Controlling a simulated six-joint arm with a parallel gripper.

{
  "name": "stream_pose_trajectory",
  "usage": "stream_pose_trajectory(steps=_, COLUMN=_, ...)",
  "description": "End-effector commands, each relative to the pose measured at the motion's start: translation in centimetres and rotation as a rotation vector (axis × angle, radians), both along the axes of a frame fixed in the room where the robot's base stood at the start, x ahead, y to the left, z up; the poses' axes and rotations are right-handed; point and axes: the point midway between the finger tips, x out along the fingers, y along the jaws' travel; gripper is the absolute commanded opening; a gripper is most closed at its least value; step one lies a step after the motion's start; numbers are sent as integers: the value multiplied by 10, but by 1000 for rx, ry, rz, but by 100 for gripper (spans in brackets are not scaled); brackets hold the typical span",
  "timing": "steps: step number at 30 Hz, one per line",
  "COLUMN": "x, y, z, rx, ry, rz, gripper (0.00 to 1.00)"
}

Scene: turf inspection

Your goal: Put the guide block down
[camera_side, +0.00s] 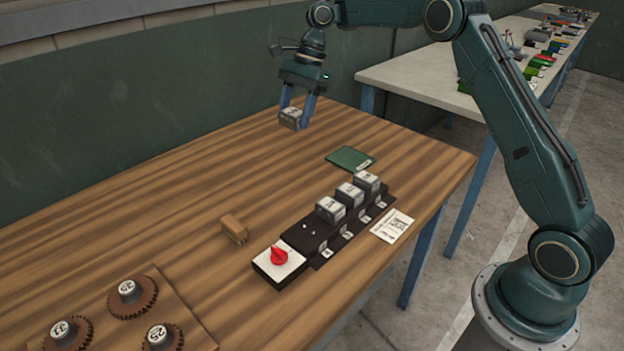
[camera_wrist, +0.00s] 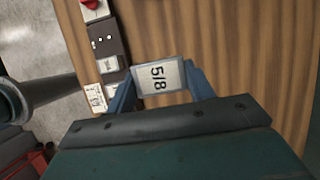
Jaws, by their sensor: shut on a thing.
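The guide block (camera_side: 291,117) is a small grey metal block, held between the blue fingers of my gripper (camera_side: 297,112) near the table's back edge. In the wrist view the block (camera_wrist: 158,77) shows a white label reading 5/8 between the two fingers (camera_wrist: 160,84). It appears raised over the wooden table, but the height of the gap is hard to tell. The black rail (camera_side: 300,228) lies to the right and nearer the side camera. Three similar grey blocks (camera_side: 349,194) stand on its far part, and its near part is bare.
A white box with a red knob (camera_side: 279,259) sits at the rail's near end. A tan block (camera_side: 234,229), a green booklet (camera_side: 350,158) and a paper card (camera_side: 392,226) lie nearby. A gear board (camera_side: 190,327) is at front left. The left middle of the table is clear.

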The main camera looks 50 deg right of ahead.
Motion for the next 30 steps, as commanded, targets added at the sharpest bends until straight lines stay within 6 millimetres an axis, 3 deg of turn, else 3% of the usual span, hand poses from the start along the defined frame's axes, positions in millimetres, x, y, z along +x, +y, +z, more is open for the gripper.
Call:
stream_pose_trajectory(steps=13, x=-2, y=-1, z=-46, rx=-6, ry=2, rz=2, gripper=30)
stream_pose_trajectory(steps=24, x=-2, y=-1, z=-117, rx=-5, ry=3, rz=1, gripper=30)
stream_pose_trajectory(steps=30, x=-1, y=-1, z=-140, rx=-6, ry=1, rz=1, gripper=30)
